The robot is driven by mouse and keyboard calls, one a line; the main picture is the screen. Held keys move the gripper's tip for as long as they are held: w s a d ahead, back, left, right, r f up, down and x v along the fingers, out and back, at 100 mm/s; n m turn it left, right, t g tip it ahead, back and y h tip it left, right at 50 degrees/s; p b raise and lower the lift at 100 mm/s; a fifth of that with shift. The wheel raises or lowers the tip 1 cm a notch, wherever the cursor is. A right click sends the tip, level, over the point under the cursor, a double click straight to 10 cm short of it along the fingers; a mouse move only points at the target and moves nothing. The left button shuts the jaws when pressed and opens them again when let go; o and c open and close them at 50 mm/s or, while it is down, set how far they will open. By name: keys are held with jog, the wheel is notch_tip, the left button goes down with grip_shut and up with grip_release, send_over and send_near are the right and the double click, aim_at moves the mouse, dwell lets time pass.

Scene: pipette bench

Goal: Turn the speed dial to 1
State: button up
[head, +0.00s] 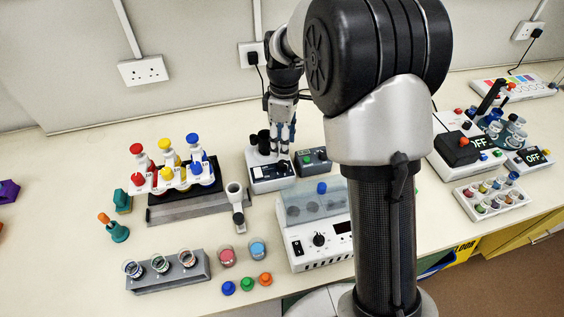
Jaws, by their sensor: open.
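My gripper (284,143) points down over a small white machine (262,187) at the middle of the bench. Its two fingers are apart, with nothing visible between them. The machine has a black cup-like top at its back left and a dark panel, and the fingertips are at or just above its right side. Any dial there is too small and too covered by the fingers to make out. A black knob (318,239) shows on the front of a larger white device with a clear lid (318,204). I cannot tell which control is the speed dial, and no setting is legible.
A grey box (313,160) with a green button stands right of the small machine. My arm hides the bench's middle right.

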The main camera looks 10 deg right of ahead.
aim_at(282, 163)
notch_tip(282, 163, down, 7)
jog(key=shift+s+a+f+b, duration=0.1)
jog(key=shift+s+b, duration=0.05)
jog(key=shift+b, duration=0.75)
jog(key=shift+c, duration=0.5)
jog(key=c, duration=1)
jog(key=shift+o, duration=0.2)
